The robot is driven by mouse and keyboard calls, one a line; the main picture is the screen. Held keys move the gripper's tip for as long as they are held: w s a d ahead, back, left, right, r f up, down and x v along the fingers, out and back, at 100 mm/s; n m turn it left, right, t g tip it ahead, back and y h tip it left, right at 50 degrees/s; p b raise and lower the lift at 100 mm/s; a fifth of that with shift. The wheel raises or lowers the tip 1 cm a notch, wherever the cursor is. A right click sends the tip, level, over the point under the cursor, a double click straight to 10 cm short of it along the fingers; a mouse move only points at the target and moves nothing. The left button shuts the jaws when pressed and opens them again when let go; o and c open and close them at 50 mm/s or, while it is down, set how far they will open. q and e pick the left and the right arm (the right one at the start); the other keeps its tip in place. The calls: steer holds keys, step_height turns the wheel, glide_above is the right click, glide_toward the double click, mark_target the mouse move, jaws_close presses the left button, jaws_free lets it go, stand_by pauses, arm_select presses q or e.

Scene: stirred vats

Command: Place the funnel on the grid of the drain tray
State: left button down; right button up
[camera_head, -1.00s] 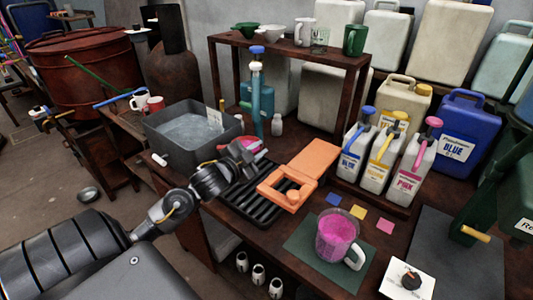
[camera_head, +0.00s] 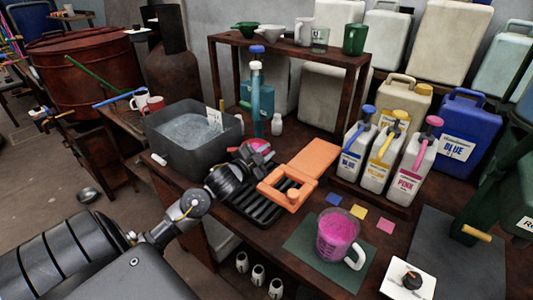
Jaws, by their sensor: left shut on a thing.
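My left gripper (camera_head: 250,156) reaches in over the back of the black ribbed drain tray (camera_head: 262,211). It is shut on a pink and whitish thing (camera_head: 259,146), probably the funnel, mostly hidden behind the jaws. Whether this thing touches the grid cannot be told. The tray lies on the brown bench, its left part covered by my arm. A green funnel-like piece (camera_head: 246,29) and a white one (camera_head: 272,32) stand on the shelf. My right gripper is not in view.
An orange piece (camera_head: 311,162) lies across the tray's right side. A grey water basin (camera_head: 180,145) stands behind left. A blue-capped bottle (camera_head: 257,95) stands behind the gripper. A pink-filled jug (camera_head: 336,236) stands on a green mat at front. Labelled canisters (camera_head: 375,165) stand right.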

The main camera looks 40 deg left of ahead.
arm_select(q)
steer(key=shift+f, duration=0.1)
steer(key=c, duration=1.3)
jaws_free()
steer(key=shift+c, duration=0.2)
steer(key=shift+s, duration=0.15)
steer(key=s+r, duration=0.1)
steer(key=s, duration=1)
steer(key=shift+s+d, duration=0.3)
steer(key=shift+s, duration=0.05)
steer(key=shift+r, duration=0.1)
